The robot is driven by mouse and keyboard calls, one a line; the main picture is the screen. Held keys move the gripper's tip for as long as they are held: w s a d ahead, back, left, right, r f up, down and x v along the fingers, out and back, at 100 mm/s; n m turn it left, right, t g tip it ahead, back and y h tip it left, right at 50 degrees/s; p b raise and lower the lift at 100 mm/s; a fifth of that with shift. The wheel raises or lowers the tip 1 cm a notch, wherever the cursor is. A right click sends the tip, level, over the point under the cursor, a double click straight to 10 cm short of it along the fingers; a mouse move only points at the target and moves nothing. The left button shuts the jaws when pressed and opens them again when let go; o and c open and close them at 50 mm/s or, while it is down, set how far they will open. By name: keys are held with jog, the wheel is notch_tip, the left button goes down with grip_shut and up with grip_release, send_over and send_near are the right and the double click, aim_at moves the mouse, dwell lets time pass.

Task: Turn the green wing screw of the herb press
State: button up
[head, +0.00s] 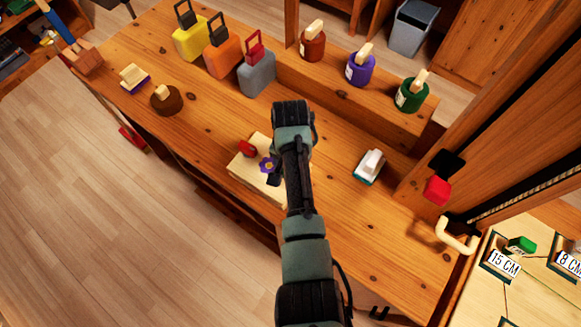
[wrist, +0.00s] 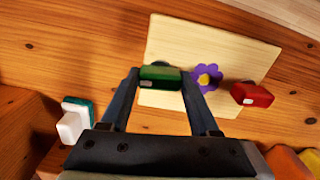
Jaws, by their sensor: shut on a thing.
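The herb press is a pale square wooden board (wrist: 215,40) with a purple flower (wrist: 206,77) on its face. A red wing screw (wrist: 251,94) stands at its right in the wrist view. The green wing screw (wrist: 160,74) is between the fingertips of my gripper (wrist: 161,79), which is shut on it. In the head view the press (head: 245,168) lies on the workbench, with the red wing screw (head: 247,148) and purple flower (head: 267,165) showing. There my arm hides the green screw and part of the board.
The wooden workbench (head: 345,230) has a white and teal brush (head: 369,166) right of the press. Yellow (head: 191,41), orange (head: 222,58) and grey (head: 257,76) handled blocks stand behind, beside brown (head: 312,46), purple (head: 361,68) and green (head: 410,96) pots. Bare wood surrounds the press.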

jog(key=shift+w+m, duration=0.1)
jog(key=shift+m, duration=0.3)
jog(key=o, duration=1.4)
jog(key=shift+c, duration=0.2)
notch_tip(320, 180, up, 13)
